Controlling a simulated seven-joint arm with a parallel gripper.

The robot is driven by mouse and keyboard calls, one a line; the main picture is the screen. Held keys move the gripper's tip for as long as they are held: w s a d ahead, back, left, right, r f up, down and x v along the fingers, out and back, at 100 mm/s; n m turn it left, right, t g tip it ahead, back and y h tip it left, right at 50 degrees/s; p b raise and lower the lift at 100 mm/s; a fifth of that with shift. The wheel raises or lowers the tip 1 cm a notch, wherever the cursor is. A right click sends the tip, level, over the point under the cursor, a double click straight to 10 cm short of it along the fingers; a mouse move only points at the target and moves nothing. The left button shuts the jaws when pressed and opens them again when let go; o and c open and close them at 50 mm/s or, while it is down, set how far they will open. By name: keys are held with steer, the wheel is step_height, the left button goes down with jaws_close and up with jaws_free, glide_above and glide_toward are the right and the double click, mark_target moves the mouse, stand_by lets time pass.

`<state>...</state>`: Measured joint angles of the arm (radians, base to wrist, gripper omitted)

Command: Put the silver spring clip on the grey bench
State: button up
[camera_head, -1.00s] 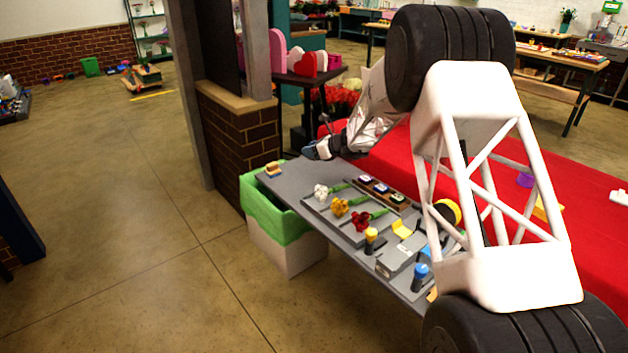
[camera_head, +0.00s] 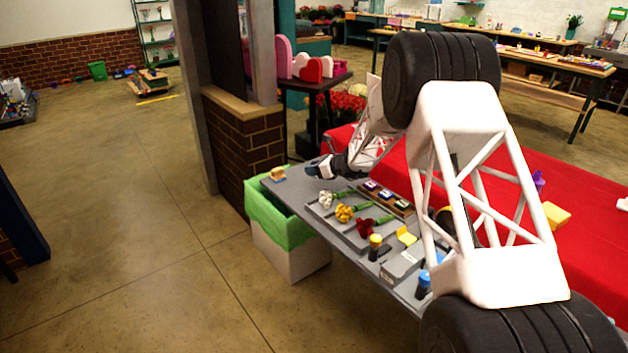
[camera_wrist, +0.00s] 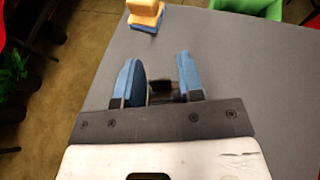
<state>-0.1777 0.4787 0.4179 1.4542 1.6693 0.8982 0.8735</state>
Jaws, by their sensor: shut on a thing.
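The grey bench (camera_head: 296,195) runs from the middle of the head view toward the lower right, and its surface fills much of the wrist view (camera_wrist: 240,75). My gripper (camera_head: 320,171) is over the bench's far end, low above the surface; whether it touches cannot be told. In the wrist view its two blue fingers (camera_wrist: 160,80) are a little apart, closed on a small, dark-looking piece, the spring clip (camera_wrist: 162,88). The clip is mostly hidden between the fingers and cannot be made out in the head view.
An orange-and-blue sponge (camera_head: 278,174) lies at the bench's far left corner. A green-lined bin (camera_head: 280,222) stands beside the bench. White, yellow and red flowers (camera_head: 344,213) lie on trays nearer me. The bench surface around my gripper is bare.

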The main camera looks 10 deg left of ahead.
mark_target(314, 187)
steer(key=shift+f, duration=0.4)
steer(key=shift+f, duration=0.15)
steer(key=shift+f, duration=1.75)
steer(key=shift+f, duration=0.15)
steer(key=o, duration=0.9)
steer(key=shift+d+r, duration=0.1)
steer(key=shift+r, duration=0.1)
steer(key=v, duration=1.1)
steer(key=shift+s+d+r, duration=0.1)
steer(key=shift+s+d, duration=0.1)
steer(key=shift+d, duration=0.1)
